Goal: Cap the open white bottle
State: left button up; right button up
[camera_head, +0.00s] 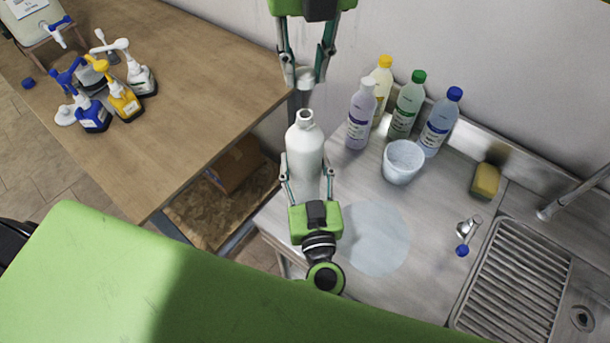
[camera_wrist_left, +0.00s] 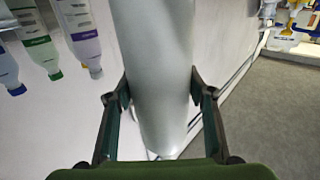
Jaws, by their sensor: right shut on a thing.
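The open white bottle (camera_head: 304,148) stands upright near the left edge of the steel counter, its dark round mouth uncovered. My left gripper (camera_head: 309,182) is closed around its body from the near side, and the fingers touch both sides of the bottle (camera_wrist_left: 158,70) in the left wrist view. That view is upside down. My right gripper (camera_head: 306,76) points down from the top, above and beyond the bottle mouth. A small whitish cap (camera_head: 304,77) sits between its fingertips, apart from the bottle. The bottle's base is hidden.
Several capped bottles (camera_head: 408,105) and a white cup (camera_head: 403,162) stand right of the white bottle. A yellow sponge (camera_head: 485,180), a small blue-ended item (camera_head: 463,249) and a sink drainboard (camera_head: 515,285) lie further right. Spray bottles (camera_head: 124,100) stand on the wooden table (camera_head: 190,110).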

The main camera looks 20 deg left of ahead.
pick_arm(q)
jog(key=shift+c, duration=1.4)
pick_arm(e)
send_over(305, 128)
jog(key=w, duration=0.1)
jog(key=shift+a+f, duration=0.15)
jog(key=shift+f, duration=2.35)
jog(key=shift+f, duration=0.9)
jog(key=shift+f, duration=0.55)
